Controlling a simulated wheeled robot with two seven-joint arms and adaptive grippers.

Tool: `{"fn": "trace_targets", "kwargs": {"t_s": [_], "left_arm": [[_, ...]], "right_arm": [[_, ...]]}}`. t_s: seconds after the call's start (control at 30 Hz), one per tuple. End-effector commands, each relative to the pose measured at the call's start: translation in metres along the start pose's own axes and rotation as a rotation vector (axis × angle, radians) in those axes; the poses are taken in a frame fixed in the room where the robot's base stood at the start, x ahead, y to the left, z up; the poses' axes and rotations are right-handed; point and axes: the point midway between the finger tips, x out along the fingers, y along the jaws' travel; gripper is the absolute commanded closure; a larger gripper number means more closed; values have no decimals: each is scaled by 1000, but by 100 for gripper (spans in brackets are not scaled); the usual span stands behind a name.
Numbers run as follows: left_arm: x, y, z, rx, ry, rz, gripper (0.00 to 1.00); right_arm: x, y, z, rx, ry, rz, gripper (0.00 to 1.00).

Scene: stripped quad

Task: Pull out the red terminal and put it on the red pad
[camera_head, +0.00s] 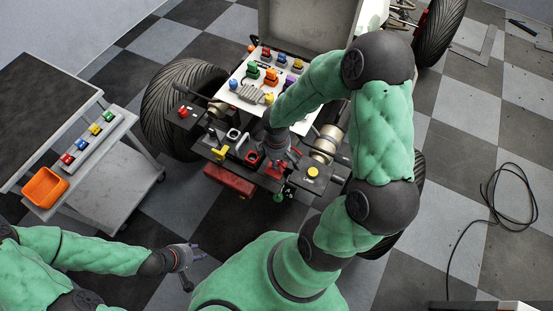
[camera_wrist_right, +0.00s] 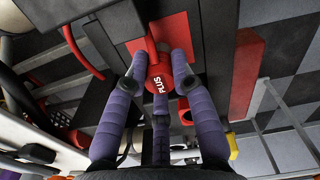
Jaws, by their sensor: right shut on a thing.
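The red terminal (camera_wrist_right: 157,82), a round red piece marked "PLUS", sits between the purple fingers of my right gripper (camera_wrist_right: 155,85). The right gripper is shut on it. A flat red pad (camera_wrist_right: 178,30) lies just beyond the terminal in the right wrist view; I cannot tell whether they touch. In the head view my right gripper (camera_head: 280,153) reaches down over the front of the quad, beside a red patch (camera_head: 275,171) that looks like the pad. The terminal is hidden there by the hand. My left gripper (camera_head: 190,268) is open and empty over the floor.
The quad's front carries a white panel (camera_head: 262,80) with coloured parts, a red-framed socket (camera_head: 252,158) and a yellow knob (camera_head: 312,173). A trolley (camera_head: 110,180) with an orange bin (camera_head: 45,187) stands at left. A black cable (camera_head: 510,205) lies on the floor at right.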

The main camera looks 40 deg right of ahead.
Motion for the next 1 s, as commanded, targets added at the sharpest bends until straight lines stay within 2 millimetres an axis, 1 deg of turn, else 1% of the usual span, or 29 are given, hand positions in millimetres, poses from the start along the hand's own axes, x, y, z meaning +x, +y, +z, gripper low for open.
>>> {"fn": "trace_targets", "kwargs": {"t_s": [0.27, 0.8, 0.83, 0.87, 0.9, 0.93, 1.0], "left_arm": [[0, 0, 0, 0, 0, 0, 60], [0, 0, 0, 0, 0, 0, 60], [0, 0, 0, 0, 0, 0, 60], [0, 0, 0, 0, 0, 0, 60], [0, 0, 0, 0, 0, 0, 60], [0, 0, 0, 0, 0, 0, 60], [0, 0, 0, 0, 0, 0, 60]], "right_arm": [[1, 0, 0, 0, 0, 0, 100], [10, 1, 0, 1, 1, 1, 100], [10, 1, 0, 1, 1, 2, 69], [10, 1, 0, 1, 1, 2, 61], [10, 1, 0, 1, 1, 1, 49], [10, 1, 0, 1, 1, 1, 47], [10, 0, 0, 1, 1, 1, 47]]}}
